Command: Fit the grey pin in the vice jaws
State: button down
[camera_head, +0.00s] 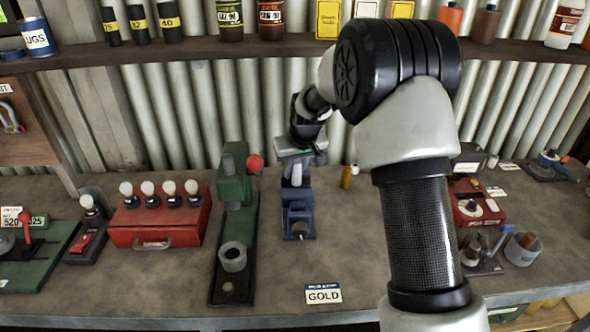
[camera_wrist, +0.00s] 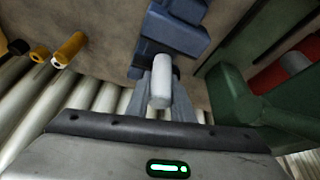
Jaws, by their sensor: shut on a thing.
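The blue vice (camera_head: 298,215) stands on the bench in the middle of the head view. It shows at the top of the wrist view (camera_wrist: 178,30). My gripper (camera_head: 295,163) is above the back part of the vice, pointing down. In the wrist view my gripper (camera_wrist: 160,95) is shut on the light grey pin (camera_wrist: 160,82), which shows between the fingers. The pin also shows as a small pale upright piece in the head view (camera_head: 296,174). Its far end overlaps the vice in the wrist view; I cannot tell whether it sits between the jaws.
A green press (camera_head: 233,205) with a red knob stands close left of the vice.

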jog(key=shift+s+f, duration=0.35)
jog(key=shift+f, duration=0.4)
jog(key=c, duration=1.5)
grip_release()
jog(key=shift+o, duration=0.2)
jog(key=shift+d, duration=0.3)
jog(key=shift+c, duration=1.3)
jog(key=shift+o, duration=0.2)
jog(key=shift+r, duration=0.1)
jog(key=o, duration=0.3)
jog(key=shift+w+r+p, duration=0.15)
jog(key=shift+r+p, duration=0.25)
jog(key=shift+r, duration=0.2)
jog(key=shift+w+r+p, duration=0.15)
jog(key=shift+r+p, duration=0.25)
jog(key=shift+r, duration=0.15)
jog(key=shift+a+r+p, duration=0.15)
jog(key=shift+r+p, duration=0.5)
jog(key=shift+r, duration=0.55)
jog(key=shift+a+r+p, duration=0.15)
jog(key=shift+r+p, duration=0.45)
jog(key=shift+r, duration=0.6)
